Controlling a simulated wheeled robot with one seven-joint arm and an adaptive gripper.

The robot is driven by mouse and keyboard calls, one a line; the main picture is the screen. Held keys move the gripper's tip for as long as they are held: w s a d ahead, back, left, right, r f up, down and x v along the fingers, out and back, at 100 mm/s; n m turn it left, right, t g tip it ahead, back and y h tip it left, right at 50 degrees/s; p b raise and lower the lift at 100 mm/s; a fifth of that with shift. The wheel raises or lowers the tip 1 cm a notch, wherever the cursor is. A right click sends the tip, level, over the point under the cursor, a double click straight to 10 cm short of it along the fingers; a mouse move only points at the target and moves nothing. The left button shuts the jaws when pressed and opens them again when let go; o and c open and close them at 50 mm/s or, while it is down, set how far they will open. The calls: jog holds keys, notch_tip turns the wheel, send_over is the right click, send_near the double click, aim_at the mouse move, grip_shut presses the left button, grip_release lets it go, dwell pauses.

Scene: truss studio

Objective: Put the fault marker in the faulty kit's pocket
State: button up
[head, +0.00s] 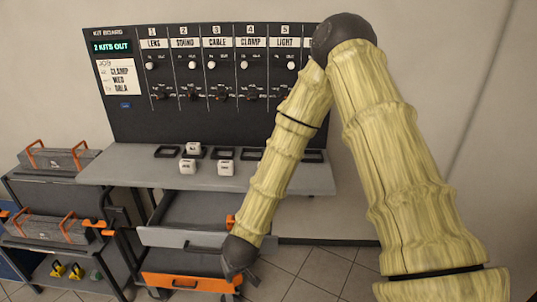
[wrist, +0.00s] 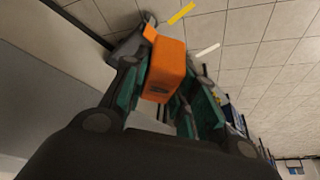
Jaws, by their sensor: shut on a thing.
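My gripper (head: 240,270) hangs low in front of the counter, by the right end of the lower orange-fronted drawer. In the wrist view its fingers are closed on an orange block (wrist: 165,72) with rounded edges and a small dark mark. I cannot tell for certain that this is the fault marker. In the head view the block is not clearly visible. Two grey cases with orange handles, likely kits, sit on the left cart, an upper one (head: 58,160) and a lower one (head: 50,228). I see no clear pocket or fault sign on them.
The kit board (head: 215,85) has numbered columns labelled LENS, SOUND, CABLE, CLAMP and LIGHT; its display reads "2 KITS OUT". Three white labelled cubes, one here (head: 187,166), are on the grey counter (head: 120,170). Open drawers (head: 178,237) jut out below. Tiled floor (head: 320,270) lies free at right.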

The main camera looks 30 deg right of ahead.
notch_tip(320, 180, up, 12)
jog(key=p, duration=1)
jog(key=shift+p, duration=0.4)
